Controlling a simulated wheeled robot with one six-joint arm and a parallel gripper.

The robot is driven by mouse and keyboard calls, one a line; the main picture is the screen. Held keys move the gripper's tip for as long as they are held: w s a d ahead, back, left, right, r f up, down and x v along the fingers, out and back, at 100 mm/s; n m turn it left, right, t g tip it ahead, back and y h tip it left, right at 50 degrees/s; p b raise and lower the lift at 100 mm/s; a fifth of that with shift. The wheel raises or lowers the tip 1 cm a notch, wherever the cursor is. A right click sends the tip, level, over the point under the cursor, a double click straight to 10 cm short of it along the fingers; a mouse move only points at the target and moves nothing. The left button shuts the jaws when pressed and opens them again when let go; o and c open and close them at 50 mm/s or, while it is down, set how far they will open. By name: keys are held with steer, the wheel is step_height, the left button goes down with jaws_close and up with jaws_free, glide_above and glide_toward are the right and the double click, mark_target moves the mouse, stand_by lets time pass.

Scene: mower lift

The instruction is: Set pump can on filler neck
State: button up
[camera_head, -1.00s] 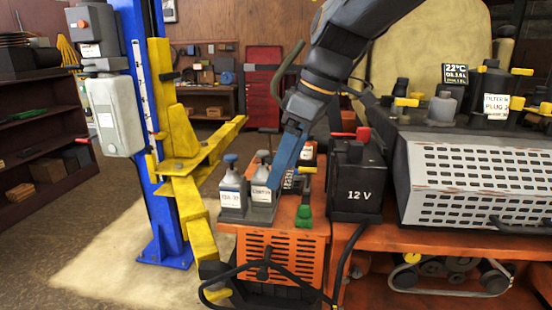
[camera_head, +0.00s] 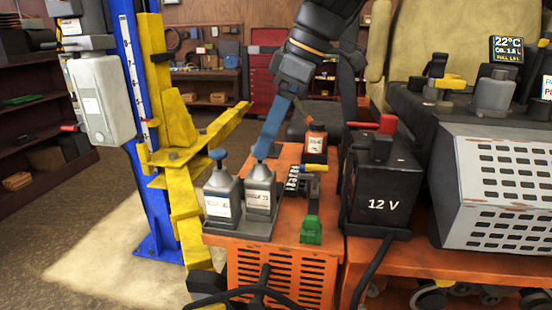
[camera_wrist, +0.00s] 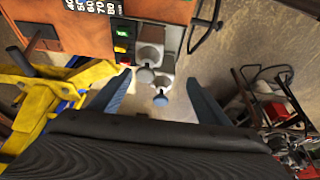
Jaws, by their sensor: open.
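Two grey pump cans with white labels stand upright side by side in a dark tray (camera_head: 235,227) on the orange deck. The left can (camera_head: 221,190) has a blue pump top; the right can (camera_head: 260,192) has its top partly covered by my gripper (camera_head: 263,150). My gripper is open, its blue fingers pointing down at the right can's top. In the wrist view the cans (camera_wrist: 150,52) lie between and beyond the spread fingers (camera_wrist: 160,80), with the blue pump top nearest; I see no grip on either. I cannot single out the filler neck; a grey capped fitting (camera_head: 494,94) stands on the machine at right.
A blue lift post (camera_head: 132,110) with yellow arms (camera_head: 185,150) rises at left. A perforated guard (camera_head: 505,190) fills the right.

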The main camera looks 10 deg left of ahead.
mark_target(264, 163)
steer(key=w+f+b, duration=0.1)
steer(key=f+b, duration=0.2)
steer(key=f, duration=0.1)
steer(key=w+f+b, duration=0.1)
steer(key=f+b, duration=0.1)
steer(key=shift+w+d+f+b, duration=0.15)
steer(key=shift+w+b, duration=0.15)
steer(key=shift+w, duration=0.05)
steer(key=shift+p+x, duration=0.8)
steer(key=shift+x, duration=3.1)
steer(key=shift+s, duration=0.1)
jaws_close()
steer(key=shift+r, duration=0.25)
steer(key=shift+r+p, duration=0.9)
steer(key=shift+r, duration=0.45)
steer(key=shift+r, duration=0.1)
